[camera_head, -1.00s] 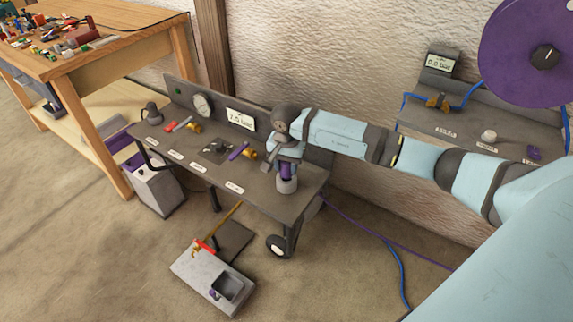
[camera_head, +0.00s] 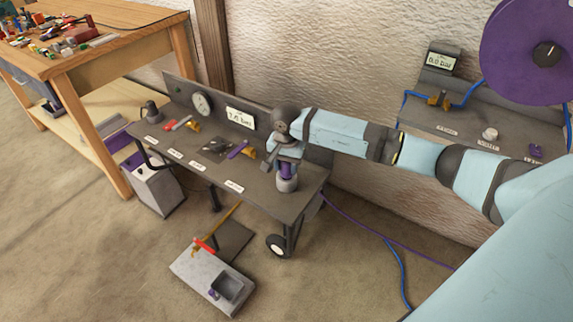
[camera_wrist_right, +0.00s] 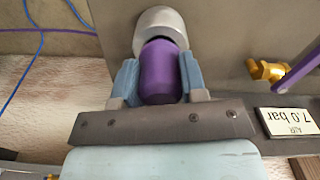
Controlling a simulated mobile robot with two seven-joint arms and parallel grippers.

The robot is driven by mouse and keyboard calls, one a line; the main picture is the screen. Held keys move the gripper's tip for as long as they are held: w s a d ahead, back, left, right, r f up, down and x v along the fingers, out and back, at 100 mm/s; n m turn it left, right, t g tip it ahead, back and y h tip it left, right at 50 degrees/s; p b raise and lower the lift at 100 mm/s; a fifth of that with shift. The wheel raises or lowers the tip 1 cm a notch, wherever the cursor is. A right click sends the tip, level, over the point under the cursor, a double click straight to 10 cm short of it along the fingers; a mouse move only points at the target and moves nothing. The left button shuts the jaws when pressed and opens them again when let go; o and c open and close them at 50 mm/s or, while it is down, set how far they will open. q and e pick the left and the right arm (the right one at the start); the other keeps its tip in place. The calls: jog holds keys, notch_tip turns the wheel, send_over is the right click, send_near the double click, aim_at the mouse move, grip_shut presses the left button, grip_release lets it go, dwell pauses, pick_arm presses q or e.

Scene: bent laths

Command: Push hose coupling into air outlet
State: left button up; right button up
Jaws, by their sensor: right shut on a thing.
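My right gripper (camera_head: 287,158) is at the right end of the grey bench, reaching down from above. It is shut on the purple hose coupling (camera_head: 289,171). In the right wrist view the coupling (camera_wrist_right: 158,72) sits between the two blue fingers. Its far end meets a light grey round socket (camera_wrist_right: 160,20), which stands on the bench top in the head view (camera_head: 287,184). I cannot tell how deep the coupling sits. A brass fitting (camera_wrist_right: 264,70) with a purple lever (camera_head: 238,148) is left of the gripper in the head view. My left gripper is not in view.
The grey bench (camera_head: 215,180) carries a dial gauge (camera_head: 202,104), a 7.0 bar sign (camera_head: 239,118) and a red lever (camera_head: 180,122). A purple hose (camera_head: 375,238) runs behind it. A second panel (camera_head: 475,130) with a purple reel (camera_head: 535,45) is right. A grey box (camera_head: 212,280) lies on the floor.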

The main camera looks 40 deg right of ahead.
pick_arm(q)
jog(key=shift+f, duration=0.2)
pick_arm(e)
jog(key=shift+f, duration=0.2)
pick_arm(q)
jog(key=shift+b, duration=0.65)
pick_arm(e)
jog(key=shift+f, duration=0.45)
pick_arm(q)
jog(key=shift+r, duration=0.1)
pick_arm(e)
jog(key=o, duration=1.5)
jog(key=shift+r+p, duration=0.75)
jog(key=shift+r, duration=0.45)
jog(key=shift+r+p, duration=1.35)
jog(key=shift+r, duration=1.2)
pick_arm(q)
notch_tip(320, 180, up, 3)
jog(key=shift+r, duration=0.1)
